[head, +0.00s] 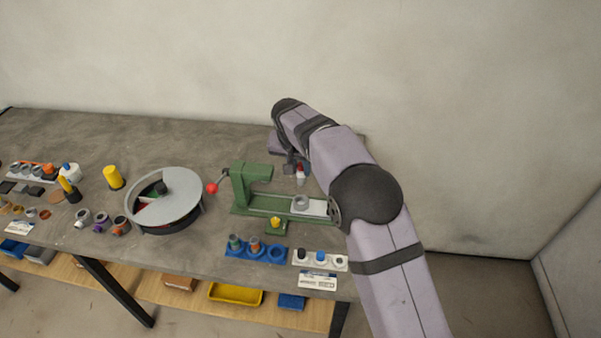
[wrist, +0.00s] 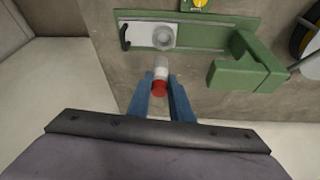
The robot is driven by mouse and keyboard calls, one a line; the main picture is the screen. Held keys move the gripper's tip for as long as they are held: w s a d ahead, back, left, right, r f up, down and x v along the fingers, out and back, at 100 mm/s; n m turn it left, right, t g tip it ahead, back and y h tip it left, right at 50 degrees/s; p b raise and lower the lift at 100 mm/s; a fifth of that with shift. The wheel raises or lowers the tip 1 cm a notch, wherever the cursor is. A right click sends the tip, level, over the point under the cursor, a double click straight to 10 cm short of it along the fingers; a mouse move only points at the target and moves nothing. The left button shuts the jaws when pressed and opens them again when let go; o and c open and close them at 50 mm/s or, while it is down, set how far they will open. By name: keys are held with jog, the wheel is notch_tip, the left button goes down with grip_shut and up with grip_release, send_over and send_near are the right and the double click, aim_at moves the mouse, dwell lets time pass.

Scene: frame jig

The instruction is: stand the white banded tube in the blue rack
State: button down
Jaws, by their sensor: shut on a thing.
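My gripper (wrist: 160,82) is shut on a small white tube (wrist: 161,68) with a red end, behind the green press. The red end lies between the blue fingers and the white part sticks out beyond them. In the head view the tube (head: 300,174) shows beside my arm, but my wrist hides most of my gripper. The blue rack (head: 270,254) lies at the front of the table, apart from the tube. Its left and middle places hold grey tubes with coloured tops; its right place looks empty.
The green press (head: 239,188), with a red-knobbed lever and a grey ring (head: 300,203) on its bed, stands between my gripper and the blue rack. A white rack (head: 334,262) with capped pieces is right of the blue rack. A round grey carousel (head: 180,203) is left.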

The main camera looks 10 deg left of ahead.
jog(key=shift+r, duration=0.2)
jog(key=shift+r+p, duration=1.5)
jog(key=shift+r, duration=0.05)
